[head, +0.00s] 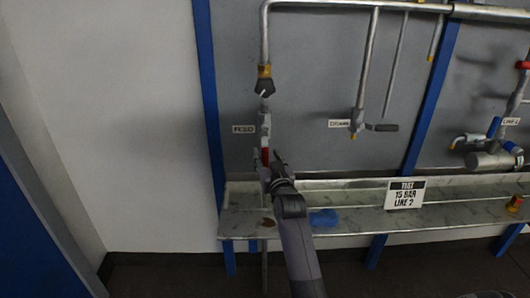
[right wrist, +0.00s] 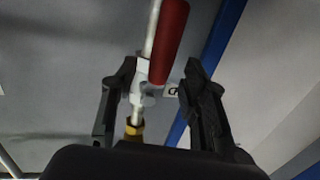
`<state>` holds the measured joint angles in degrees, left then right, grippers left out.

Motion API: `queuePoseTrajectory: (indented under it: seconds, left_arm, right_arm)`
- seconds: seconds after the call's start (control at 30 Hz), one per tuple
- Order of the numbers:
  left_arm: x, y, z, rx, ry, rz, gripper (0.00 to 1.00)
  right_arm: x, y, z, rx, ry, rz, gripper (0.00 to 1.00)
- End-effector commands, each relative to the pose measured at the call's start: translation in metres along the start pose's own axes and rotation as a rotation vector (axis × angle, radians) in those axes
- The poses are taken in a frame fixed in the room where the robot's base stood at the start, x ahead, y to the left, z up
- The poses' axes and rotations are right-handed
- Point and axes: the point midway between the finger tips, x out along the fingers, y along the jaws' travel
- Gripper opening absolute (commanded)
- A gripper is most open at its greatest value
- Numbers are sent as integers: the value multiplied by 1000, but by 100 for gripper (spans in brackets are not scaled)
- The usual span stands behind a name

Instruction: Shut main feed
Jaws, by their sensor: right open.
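The feed valve (head: 265,125) sits on the vertical pipe at the left of the grey panel, beside a small label (head: 243,129) that seems to read FEED. Its red lever handle (head: 265,156) points down along the pipe in the head view. The red handle (right wrist: 169,42) and the metal valve body (right wrist: 142,72) also show in the right wrist view. My right gripper (head: 273,167) is open at the handle. In the right wrist view its fingers (right wrist: 154,76) stand on either side of the handle's base, with gaps visible. My left gripper is not in view.
A second valve with a grey lever (head: 382,127) hangs to the right. A steel shelf (head: 455,215) runs below, with a blue cloth (head: 324,218) and a test sign (head: 404,194). Blue posts (head: 207,80) frame the panel. More pipework (head: 490,160) is at the far right.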

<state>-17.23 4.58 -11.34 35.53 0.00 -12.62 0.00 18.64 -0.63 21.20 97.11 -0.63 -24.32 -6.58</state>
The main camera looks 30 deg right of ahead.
Motion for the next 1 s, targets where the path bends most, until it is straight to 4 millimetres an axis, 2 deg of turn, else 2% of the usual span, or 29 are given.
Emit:
queuePoseTrajectory:
  seconds: [0.1,0.23,0.6,1.0]
  left_arm:
    - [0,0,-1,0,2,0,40]
    - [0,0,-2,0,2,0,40]
    - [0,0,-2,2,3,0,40]
    - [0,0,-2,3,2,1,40]
  right_arm:
    - [18,0,0,-1,0,0,41]
    - [28,0,0,-1,0,0,41]
    - [32,0,0,-1,0,0,41]
    - [32,0,0,-1,0,0,14]
